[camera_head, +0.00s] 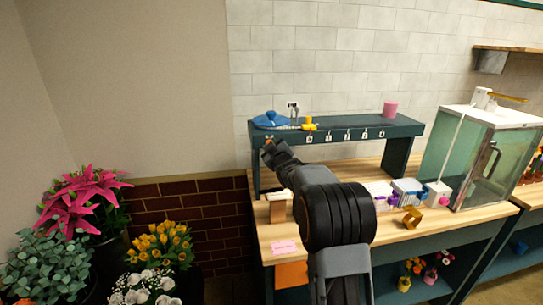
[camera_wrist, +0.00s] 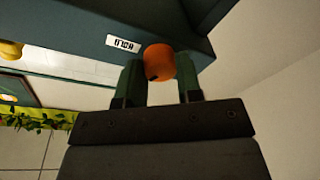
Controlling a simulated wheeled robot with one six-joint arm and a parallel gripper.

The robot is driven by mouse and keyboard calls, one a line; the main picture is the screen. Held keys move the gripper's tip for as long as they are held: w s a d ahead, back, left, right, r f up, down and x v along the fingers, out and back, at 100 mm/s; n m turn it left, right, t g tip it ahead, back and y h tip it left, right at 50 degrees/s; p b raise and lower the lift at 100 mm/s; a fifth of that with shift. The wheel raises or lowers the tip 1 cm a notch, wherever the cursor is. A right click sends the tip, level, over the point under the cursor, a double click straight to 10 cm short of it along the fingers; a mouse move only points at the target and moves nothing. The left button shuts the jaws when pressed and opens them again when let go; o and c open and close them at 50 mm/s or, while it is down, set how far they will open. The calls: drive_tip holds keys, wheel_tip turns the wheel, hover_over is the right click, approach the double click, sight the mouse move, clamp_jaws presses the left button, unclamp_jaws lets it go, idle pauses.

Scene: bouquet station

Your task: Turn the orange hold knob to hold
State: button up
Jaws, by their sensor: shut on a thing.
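The orange hold knob (camera_wrist: 160,62) sits on the dark teal face of the shelf, between the two fingers of my gripper (camera_wrist: 161,82) in the wrist view. A dark mark shows on the knob's lower left side. A small white label (camera_wrist: 123,44) is beside it, upside down in this view. My gripper is shut on the knob. In the head view, my gripper (camera_head: 270,150) is at the left end of the raised teal shelf (camera_head: 350,131), and the knob (camera_head: 268,142) shows as a small orange patch there, mostly hidden.
A blue lidded dish (camera_head: 271,119), a yellow item (camera_head: 309,124) and a pink cup (camera_head: 390,109) stand on the shelf. Several small boxes and a gold ring-like item (camera_head: 412,217) are on the wooden bench, with a glass case (camera_head: 485,160) at right. Potted flowers (camera_head: 160,246) stand at lower left.

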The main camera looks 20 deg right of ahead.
drive_tip(key=shift+f+m+t+h+b, duration=0.1)
drive_tip(key=shift+m+h+b, duration=0.35)
drive_tip(key=shift+m+b, duration=1.55)
drive_tip(key=shift+f+m+t+h+b, duration=0.1)
drive_tip(key=shift+m+h+b, duration=0.3)
drive_tip(key=shift+m+b, duration=1.6)
drive_tip(key=shift+m+t+h+b, duration=0.1)
drive_tip(key=shift+m+h+b, duration=0.6)
drive_tip(key=shift+m, duration=2.4)
drive_tip(key=shift+r+m+b, duration=0.1)
drive_tip(key=shift+m+b, duration=0.2)
drive_tip(key=o, duration=0.9)
drive_tip(key=shift+o, duration=0.2)
drive_tip(key=shift+a, duration=0.1)
drive_tip(key=b+v, duration=0.3)
drive_tip(key=v, duration=1)
drive_tip(key=shift+s, duration=0.4)
